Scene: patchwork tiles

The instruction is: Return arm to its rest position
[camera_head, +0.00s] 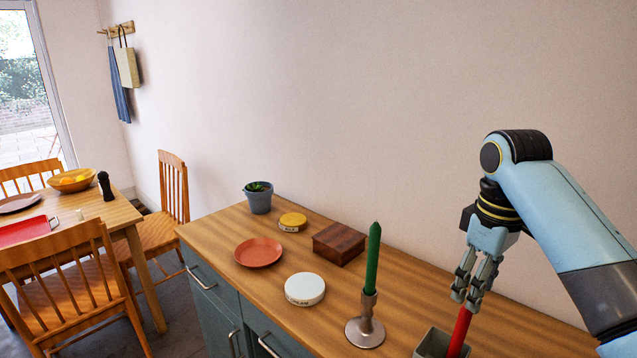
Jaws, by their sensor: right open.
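My right gripper (466,298) points down above the right part of the sideboard, and its jaws are open. Its fingertips are at the top end of a red stick-like object (460,330). This object leans slightly, with its lower end inside a grey-green square container (431,343) cut off by the bottom edge. I cannot tell whether the fingers touch the red object. My right arm (560,205) reaches in from the right. My left gripper is not in view.
On the wooden sideboard (390,312) stand a green candle (373,262) in a metal holder (366,328), a white round tin (305,289), a brown box (339,243), a terracotta plate (258,252), a yellow tin (292,222) and a potted plant (258,199). The wall is behind.

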